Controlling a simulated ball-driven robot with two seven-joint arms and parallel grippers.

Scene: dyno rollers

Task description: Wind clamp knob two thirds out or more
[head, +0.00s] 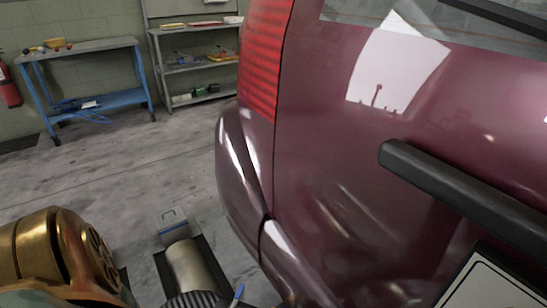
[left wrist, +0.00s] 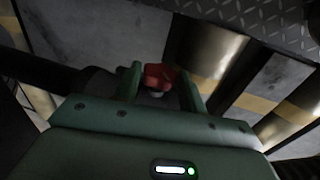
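The red clamp knob (left wrist: 158,76) shows in the left wrist view, on top of a small pale stem. My left gripper (left wrist: 160,80) has its two green fingers on either side of the knob, which nearly fills the space between the fingertips. Whether both fingers touch it is too dark and small to tell. In the head view the knob and my left fingers are hidden; only my gold and green arm links (head: 60,255) show at the lower left. My right gripper is in neither view.
A dark red car (head: 330,150) fills the right of the head view. A metal roller (head: 190,265) lies in the floor at its left. A blue workbench (head: 90,80) and a grey shelf (head: 190,65) stand at the back wall. The floor between (head: 110,165) is clear.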

